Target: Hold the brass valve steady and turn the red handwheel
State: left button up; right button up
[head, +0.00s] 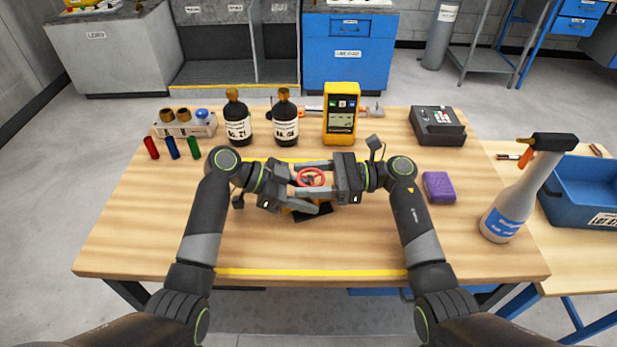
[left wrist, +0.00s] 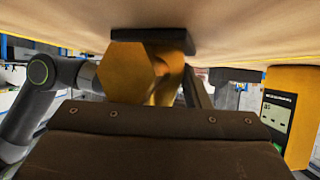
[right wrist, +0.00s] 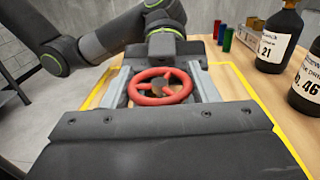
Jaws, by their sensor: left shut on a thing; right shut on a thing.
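The brass valve (left wrist: 130,72) fills the middle of the left wrist view, which is upside down, and sits on a dark base (left wrist: 150,34) on the table. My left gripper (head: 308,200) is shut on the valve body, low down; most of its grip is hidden. The red handwheel (head: 310,177) sits on top of the valve and shows clearly in the right wrist view (right wrist: 143,98). My right gripper (head: 314,174) is shut on the handwheel, one finger on each side of its rim. In the head view the grippers cover most of the valve.
Two dark bottles (head: 238,125) (head: 286,127) and a yellow meter (head: 341,115) stand behind the grippers. A purple sponge (head: 439,187) and a spray bottle (head: 508,205) are at the right. The table's front is clear.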

jog(key=shift+f+n+g, duration=0.1)
jog(key=shift+n+g, duration=0.5)
jog(key=shift+g, duration=0.4)
jog(key=o, duration=0.7)
jog(key=d, duration=0.4)
jog(key=w+d, duration=0.1)
jog(key=d, duration=0.3)
jog(key=w+d, duration=0.1)
jog(key=d, duration=0.3)
